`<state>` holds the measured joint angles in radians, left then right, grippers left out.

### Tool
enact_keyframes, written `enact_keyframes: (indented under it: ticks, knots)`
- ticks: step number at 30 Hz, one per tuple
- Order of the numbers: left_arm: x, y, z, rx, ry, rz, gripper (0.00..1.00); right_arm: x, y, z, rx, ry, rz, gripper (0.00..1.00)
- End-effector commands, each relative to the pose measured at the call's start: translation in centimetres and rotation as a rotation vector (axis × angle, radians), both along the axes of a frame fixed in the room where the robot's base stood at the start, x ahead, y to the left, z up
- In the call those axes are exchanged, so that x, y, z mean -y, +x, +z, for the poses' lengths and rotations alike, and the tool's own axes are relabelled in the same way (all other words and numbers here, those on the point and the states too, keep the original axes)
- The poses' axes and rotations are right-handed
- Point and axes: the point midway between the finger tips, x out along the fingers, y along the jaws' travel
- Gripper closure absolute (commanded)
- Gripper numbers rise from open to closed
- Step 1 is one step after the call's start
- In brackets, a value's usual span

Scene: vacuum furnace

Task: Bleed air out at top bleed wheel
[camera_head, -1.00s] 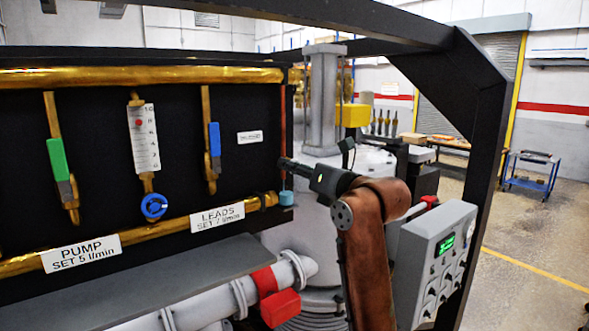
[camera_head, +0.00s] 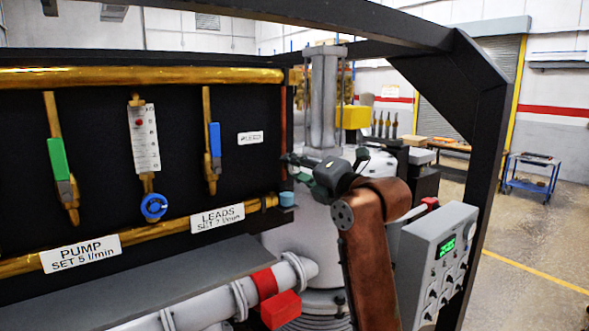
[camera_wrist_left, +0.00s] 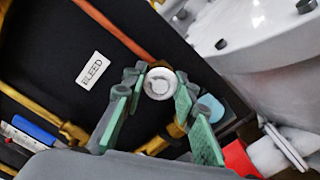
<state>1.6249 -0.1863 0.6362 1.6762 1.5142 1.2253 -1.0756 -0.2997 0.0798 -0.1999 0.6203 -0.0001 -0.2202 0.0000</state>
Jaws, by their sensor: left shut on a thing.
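A pale round knob (camera_wrist_left: 159,83), which I take for the bleed wheel, sits between my left gripper's green-padded fingers in the left wrist view. A BLEED label (camera_wrist_left: 91,70) is on the black panel beside it; this label also shows in the head view (camera_head: 250,137). My left gripper (camera_head: 293,168) is at the right end of the panel in the head view, shut on the knob. A copper pipe (camera_wrist_left: 113,28) runs towards the knob. My right gripper is not in view.
A light blue cup (camera_head: 287,199) is just below my gripper. The panel carries a green-handled valve (camera_head: 57,160), a flow gauge (camera_head: 144,138) and a blue-handled valve (camera_head: 214,145). A grey control box (camera_head: 437,255) and black frame post (camera_head: 487,150) stand right of my arm.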

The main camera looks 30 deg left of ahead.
Motion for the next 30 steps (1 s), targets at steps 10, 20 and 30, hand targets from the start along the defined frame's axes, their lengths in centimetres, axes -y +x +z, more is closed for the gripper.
enact_keyframes:
  ticks: [10, 20, 30]
  knots:
    - [0.08, 0.02, 0.07, -0.023, 0.012, -0.001, 0.98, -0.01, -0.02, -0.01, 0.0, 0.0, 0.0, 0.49]
    - [0.07, 0.02, 0.05, -0.023, 0.01, -0.002, 0.66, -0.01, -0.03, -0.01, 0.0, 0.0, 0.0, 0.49]
    - [0.01, -0.01, 0.01, -0.022, 0.009, 0.0, 0.55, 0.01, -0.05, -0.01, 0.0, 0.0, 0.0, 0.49]
